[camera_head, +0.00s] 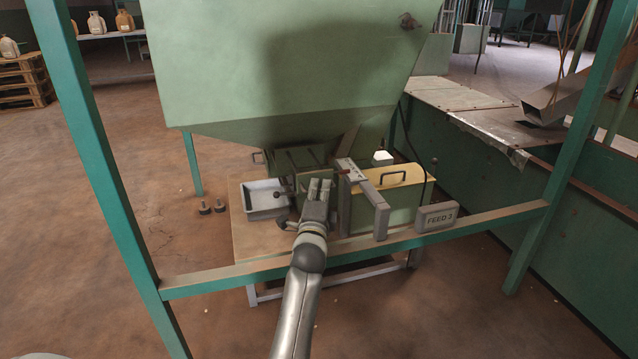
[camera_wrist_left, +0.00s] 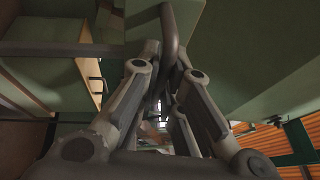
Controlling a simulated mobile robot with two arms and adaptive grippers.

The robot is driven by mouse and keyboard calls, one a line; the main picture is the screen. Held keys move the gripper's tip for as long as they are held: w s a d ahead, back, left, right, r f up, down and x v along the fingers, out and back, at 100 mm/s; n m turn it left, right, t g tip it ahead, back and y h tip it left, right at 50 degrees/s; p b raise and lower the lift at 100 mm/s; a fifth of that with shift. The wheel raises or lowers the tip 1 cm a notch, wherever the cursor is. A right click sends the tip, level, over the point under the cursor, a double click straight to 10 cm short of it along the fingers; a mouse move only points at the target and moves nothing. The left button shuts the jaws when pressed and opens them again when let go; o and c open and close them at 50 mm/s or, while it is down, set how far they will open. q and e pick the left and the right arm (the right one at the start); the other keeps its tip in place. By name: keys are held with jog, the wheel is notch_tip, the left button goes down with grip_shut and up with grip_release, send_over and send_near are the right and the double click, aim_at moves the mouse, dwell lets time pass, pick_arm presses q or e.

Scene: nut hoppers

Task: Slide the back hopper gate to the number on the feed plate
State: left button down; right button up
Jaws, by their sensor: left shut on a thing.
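The green hopper (camera_head: 280,70) hangs over a low table. In the left wrist view the fingers (camera_wrist_left: 160,100) are closed around a dark curved handle bar (camera_wrist_left: 170,32), which appears to be the gate handle. The gate's scale and its present number cannot be read. My right gripper is not in view.
A grey tray (camera_head: 264,200) is left of the gripper. Right of it stand a grey bracket (camera_head: 370,198) and a green box with a tan lid (camera_head: 400,180) and black handle. The green front rail (camera_head: 225,281) crosses below my arm. Frame posts (camera_head: 95,150) stand at both sides.

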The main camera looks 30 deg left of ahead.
pick_arm(q)
jog(key=c, duration=1.8)
grip_release()
jog(key=shift+c, duration=0.2)
jog(key=v, duration=0.7)
jog(key=shift+s, duration=0.15)
jog(key=shift+f, duration=0.1)
